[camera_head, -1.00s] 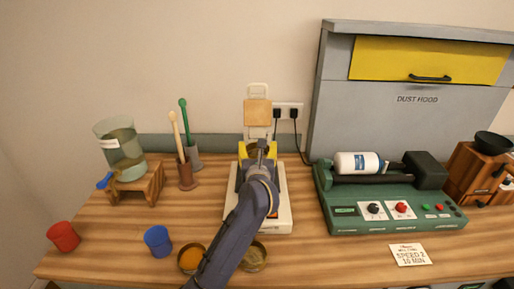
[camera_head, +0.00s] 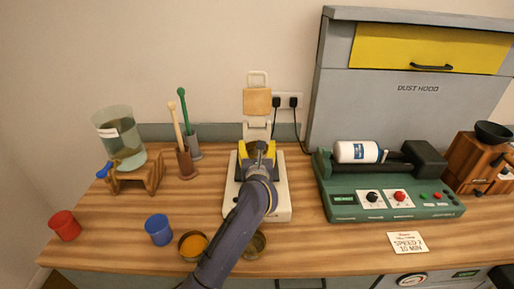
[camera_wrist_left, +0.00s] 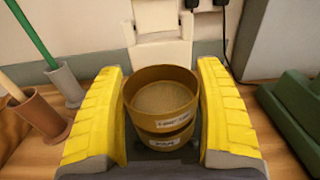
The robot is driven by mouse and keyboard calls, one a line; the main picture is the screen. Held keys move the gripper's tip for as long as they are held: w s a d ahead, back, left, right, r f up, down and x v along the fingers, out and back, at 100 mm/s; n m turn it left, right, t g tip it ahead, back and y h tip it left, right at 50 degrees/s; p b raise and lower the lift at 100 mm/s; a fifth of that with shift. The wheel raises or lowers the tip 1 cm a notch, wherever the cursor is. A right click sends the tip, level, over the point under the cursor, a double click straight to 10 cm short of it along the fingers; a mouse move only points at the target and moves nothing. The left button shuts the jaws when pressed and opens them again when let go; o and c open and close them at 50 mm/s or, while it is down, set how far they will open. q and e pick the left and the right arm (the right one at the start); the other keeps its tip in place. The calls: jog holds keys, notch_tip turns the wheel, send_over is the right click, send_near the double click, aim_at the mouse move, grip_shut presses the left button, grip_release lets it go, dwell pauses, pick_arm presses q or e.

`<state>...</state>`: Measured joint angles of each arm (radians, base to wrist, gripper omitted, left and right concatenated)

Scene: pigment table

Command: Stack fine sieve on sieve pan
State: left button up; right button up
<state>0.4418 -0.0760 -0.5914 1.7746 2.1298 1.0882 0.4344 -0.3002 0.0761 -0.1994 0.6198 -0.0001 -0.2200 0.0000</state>
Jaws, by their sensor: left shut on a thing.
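My left gripper (camera_head: 258,152) is over the white machine in the head view and hides most of what it holds. In the left wrist view, its yellow fingers (camera_wrist_left: 163,110) are shut on the fine sieve (camera_wrist_left: 163,100), a round brass ring with a mesh floor and a white label. The sieve is level. Directly below and lined up with it is a second brass cylinder with a label, the sieve pan (camera_wrist_left: 167,139). The two look stacked, but I cannot tell whether a small gap is left between them. My right gripper is not in view.
The white machine (camera_head: 283,208) stands mid-table. In front are a dish of orange powder (camera_head: 193,245) and a brass dish (camera_head: 258,245), partly behind my arm. Blue (camera_head: 158,229) and red (camera_head: 65,225) cups stand left. A green roller machine (camera_head: 392,204) is right.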

pick_arm(q)
jog(key=shift+f, duration=0.5)
dwell(1.2)
jog(key=o, duration=1)
jog(key=shift+c, duration=0.2)
jog(key=shift+f, duration=0.1)
jog(key=shift+s, duration=0.15)
jog(key=shift+s+r, duration=0.15)
jog(key=shift+s, duration=2.55)
jog(key=shift+s+r, duration=0.15)
jog(key=shift+s, duration=2.5)
